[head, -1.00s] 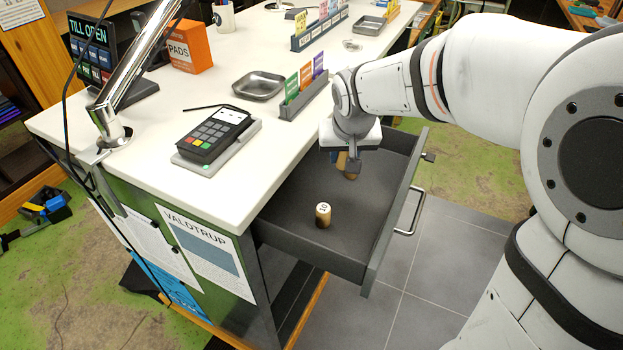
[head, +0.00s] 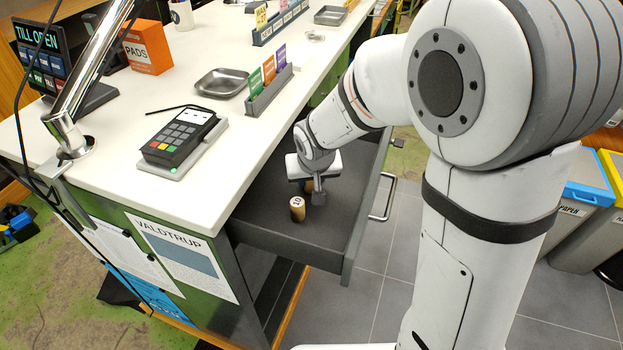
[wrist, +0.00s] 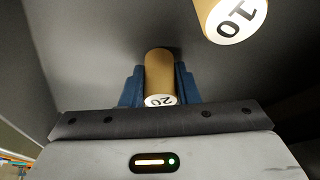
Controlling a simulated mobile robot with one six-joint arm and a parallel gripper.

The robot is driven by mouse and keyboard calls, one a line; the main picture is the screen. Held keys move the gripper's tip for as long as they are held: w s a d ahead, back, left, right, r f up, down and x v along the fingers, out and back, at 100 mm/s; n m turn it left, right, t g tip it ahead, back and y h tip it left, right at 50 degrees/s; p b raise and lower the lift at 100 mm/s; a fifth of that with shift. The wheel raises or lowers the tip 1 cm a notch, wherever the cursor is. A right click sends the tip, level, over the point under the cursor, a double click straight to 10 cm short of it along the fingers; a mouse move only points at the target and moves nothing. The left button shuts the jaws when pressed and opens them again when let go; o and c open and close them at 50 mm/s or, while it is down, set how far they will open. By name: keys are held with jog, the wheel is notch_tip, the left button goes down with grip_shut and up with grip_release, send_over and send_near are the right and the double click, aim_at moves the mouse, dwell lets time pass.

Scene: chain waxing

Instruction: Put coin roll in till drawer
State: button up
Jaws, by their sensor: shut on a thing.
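The till drawer (head: 272,239) is pulled out under the counter. A tan coin roll marked 10 (head: 297,209) stands upright on the drawer floor. It also shows at the top right of the wrist view (wrist: 232,16). My gripper (head: 320,196) is inside the drawer outline, just right of and behind that roll. In the wrist view its blue fingers (wrist: 160,88) are shut on a second tan coin roll, marked 20 (wrist: 160,72). The held roll is mostly hidden in the head view. I cannot tell whether its far end touches the drawer floor.
The white counter (head: 190,215) overhangs the drawer's left side. On it are a card terminal (head: 180,138), a metal tray (head: 225,83) and a rack of coloured cards (head: 268,90). The drawer's handle (head: 384,196) faces right, over grey floor tiles. Bins (head: 590,200) stand at far right.

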jog(key=shift+f, duration=0.2)
jog(key=o, duration=1.1)
jog(key=shift+r, duration=0.2)
